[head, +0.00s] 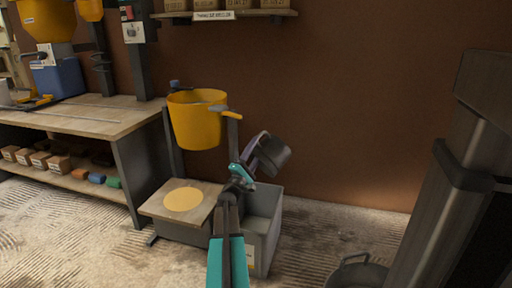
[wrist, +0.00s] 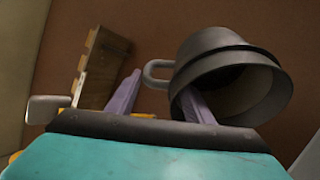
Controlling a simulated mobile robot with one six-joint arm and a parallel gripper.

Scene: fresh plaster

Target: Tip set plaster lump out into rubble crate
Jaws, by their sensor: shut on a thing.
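My gripper (head: 250,158) is shut on a dark grey pot (head: 272,155) at its handle side. The pot is tilted and held in the air above a grey open crate (head: 262,228). In the wrist view, the pot (wrist: 215,42) shows its looped handle (wrist: 155,75) between the two lilac fingers (wrist: 160,100), and its wide mouth faces towards the camera. The inside of the pot is mostly in shadow, and I cannot make out a plaster lump. The crate's floor is hidden from the head view.
A yellow bucket (head: 195,122) hangs above a low stand with a wooden top (head: 155,208) and a pale disc, left of the crate. A workbench (head: 95,118) stands at the left. A grey bin (head: 355,275) is on the floor at lower right. A shelf (head: 225,14) runs along the wall.

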